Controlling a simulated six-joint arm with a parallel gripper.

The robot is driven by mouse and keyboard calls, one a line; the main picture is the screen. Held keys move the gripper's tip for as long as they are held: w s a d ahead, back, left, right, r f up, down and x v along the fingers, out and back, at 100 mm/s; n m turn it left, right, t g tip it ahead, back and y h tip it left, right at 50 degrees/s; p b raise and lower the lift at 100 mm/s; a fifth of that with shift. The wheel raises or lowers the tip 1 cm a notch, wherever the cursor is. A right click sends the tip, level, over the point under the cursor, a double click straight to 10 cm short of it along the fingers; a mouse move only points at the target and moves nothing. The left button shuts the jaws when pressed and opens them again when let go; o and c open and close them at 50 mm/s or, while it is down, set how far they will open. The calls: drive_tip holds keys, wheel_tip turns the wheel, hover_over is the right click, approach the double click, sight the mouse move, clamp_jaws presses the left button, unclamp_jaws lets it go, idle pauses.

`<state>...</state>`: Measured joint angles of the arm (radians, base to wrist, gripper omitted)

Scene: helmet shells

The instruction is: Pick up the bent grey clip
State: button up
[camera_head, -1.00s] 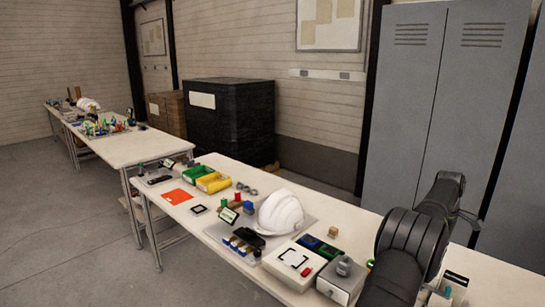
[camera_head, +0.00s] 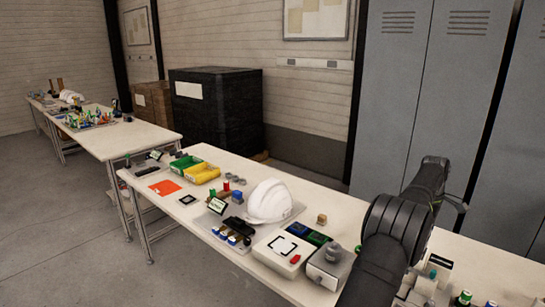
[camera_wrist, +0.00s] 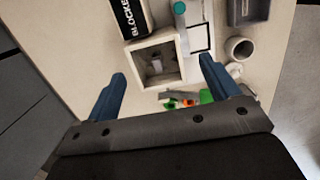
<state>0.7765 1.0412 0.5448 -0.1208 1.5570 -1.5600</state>
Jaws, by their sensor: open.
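In the wrist view, my gripper (camera_wrist: 163,70) shows two blue fingers spread wide apart with nothing between the tips. A pale box with a square opening (camera_wrist: 181,45) lies below and between the fingers. A small grey piece (camera_wrist: 156,62) is inside the box; it may be the bent grey clip, but it is too small to be sure of its shape. Another flat grey piece (camera_wrist: 178,96) lies just outside the box, beside orange and green pieces, partly hidden by the gripper body. I cannot tell which one is the clip. In the head view no clip can be made out.
A black box lettered "BLOCKER" (camera_wrist: 129,17), a teal-topped cylinder (camera_wrist: 180,8), a round pale cup (camera_wrist: 239,48) and a grey tray (camera_wrist: 248,11) surround the pale box. In the head view, a white helmet shell (camera_head: 268,202) and several small parts crowd the table (camera_head: 250,170).

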drive_tip(key=c, duration=0.9)
drive_tip(key=s+a+r+m+t+h, duration=0.2)
drive_tip(key=a+r+m+t, duration=0.3)
drive_tip(key=m, duration=1.3)
drive_tip(key=shift+g, duration=0.4)
drive_tip(key=x, duration=1.2)
drive_tip(key=shift+w+a, duration=0.15)
drive_tip(key=shift+x, duration=2.55)
